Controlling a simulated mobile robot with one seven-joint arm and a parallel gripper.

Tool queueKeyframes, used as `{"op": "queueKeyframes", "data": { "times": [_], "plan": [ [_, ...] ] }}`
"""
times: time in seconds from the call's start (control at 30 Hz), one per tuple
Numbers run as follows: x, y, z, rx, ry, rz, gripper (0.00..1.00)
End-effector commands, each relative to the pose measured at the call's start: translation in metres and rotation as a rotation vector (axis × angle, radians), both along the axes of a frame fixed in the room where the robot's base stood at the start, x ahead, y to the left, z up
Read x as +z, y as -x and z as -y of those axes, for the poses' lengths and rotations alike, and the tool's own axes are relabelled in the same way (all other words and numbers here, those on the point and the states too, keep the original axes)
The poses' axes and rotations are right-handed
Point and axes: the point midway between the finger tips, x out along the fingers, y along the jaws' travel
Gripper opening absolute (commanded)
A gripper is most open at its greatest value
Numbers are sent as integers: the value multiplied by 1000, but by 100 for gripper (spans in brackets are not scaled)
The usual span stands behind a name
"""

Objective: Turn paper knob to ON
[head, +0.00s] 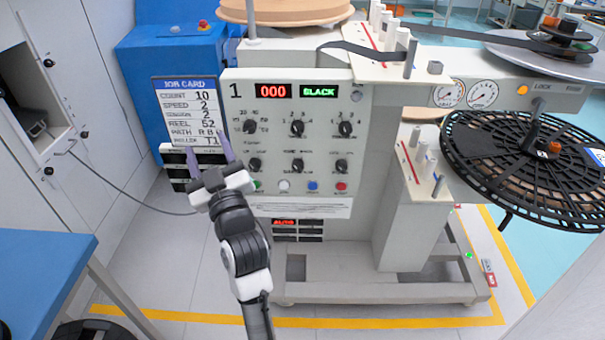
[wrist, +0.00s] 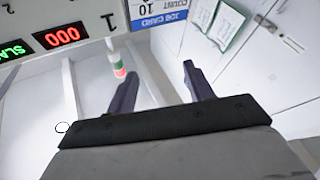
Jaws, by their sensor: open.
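The control panel (head: 275,145) of station 1 faces me in the head view, with several black knobs in two rows. The upper row has knobs at left (head: 250,127), middle (head: 297,128) and right (head: 345,129); the lower row has left (head: 254,165), middle (head: 297,166) and right (head: 341,167) ones. Their labels are too small to read, so I cannot tell which is the paper knob or its setting. My gripper (head: 209,150) is open and empty at the panel's lower left, in front of the job card's edge. In the wrist view its fingers (wrist: 160,74) are apart, with no knob between them.
Coloured buttons (head: 313,186) line the panel's bottom. A black reel (head: 480,165) stands right. A blue table (head: 40,265) is at lower left.

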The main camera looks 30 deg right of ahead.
Motion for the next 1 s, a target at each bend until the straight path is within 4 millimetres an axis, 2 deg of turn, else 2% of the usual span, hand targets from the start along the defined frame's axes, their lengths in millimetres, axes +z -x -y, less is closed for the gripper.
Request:
{"op": "queueKeyframes", "data": {
  "times": [0.03, 0.2, 0.3, 0.4, 0.53, 0.7, 0.87, 1.0],
  "plan": [
    [-22, 6, 34, -64, -11, -45, 52],
    [-81, 37, 126, -232, -55, -179, 52],
    [-114, 64, 171, -318, -92, -246, 52],
    [-141, 91, 205, -385, -127, -297, 52],
    [-164, 118, 233, -442, -161, -338, 52],
    [-174, 131, 246, -468, -179, -357, 52],
    [-172, 120, 255, -470, -179, -359, 52],
    [-169, 97, 269, -469, -177, -361, 52]
  ]
}}
